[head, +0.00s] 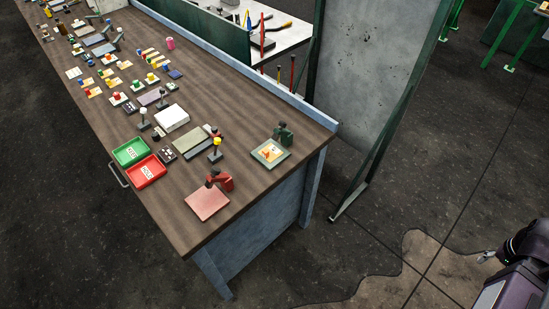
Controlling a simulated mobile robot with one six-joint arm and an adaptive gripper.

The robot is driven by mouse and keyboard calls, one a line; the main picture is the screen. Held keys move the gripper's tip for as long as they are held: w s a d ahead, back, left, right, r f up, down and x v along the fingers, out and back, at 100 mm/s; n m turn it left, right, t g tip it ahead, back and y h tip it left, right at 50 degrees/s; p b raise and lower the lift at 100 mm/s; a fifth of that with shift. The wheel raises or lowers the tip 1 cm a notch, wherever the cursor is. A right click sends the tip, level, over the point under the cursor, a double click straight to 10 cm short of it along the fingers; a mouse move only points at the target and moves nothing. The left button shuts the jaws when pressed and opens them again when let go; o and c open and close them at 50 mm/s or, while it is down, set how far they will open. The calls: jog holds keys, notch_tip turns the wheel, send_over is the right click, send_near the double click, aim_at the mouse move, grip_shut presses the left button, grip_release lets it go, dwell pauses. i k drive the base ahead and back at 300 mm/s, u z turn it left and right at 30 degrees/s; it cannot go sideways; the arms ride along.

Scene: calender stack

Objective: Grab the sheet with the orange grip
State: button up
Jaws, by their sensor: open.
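No grip that is clearly orange can be made out in the head view. At the near end of the long table, a pink sheet (207,203) has a red grip (221,181) at its far edge. To its right, a pale sheet with a green border (259,153) carries an orange and yellow patch and has a dark green grip (284,134). Farther back, a grey-green sheet (191,143) lies near a yellow-topped grip (215,145). My gripper (487,257) shows only partly at the lower right, open, off the table and far from the sheets.
The wooden table (255,204) holds a green tray (117,147), a red tray (136,178), a white block (171,119) and many small coloured pieces towards the far left. A tall grey panel (365,65) stands right of the table. Dark floor lies open between table and arm.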

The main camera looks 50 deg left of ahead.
aim_at(270, 153)
jog(key=k, duration=1.6)
jog(key=u, duration=1.4)
jog(key=i, duration=1)
jog(key=z, duration=0.1)
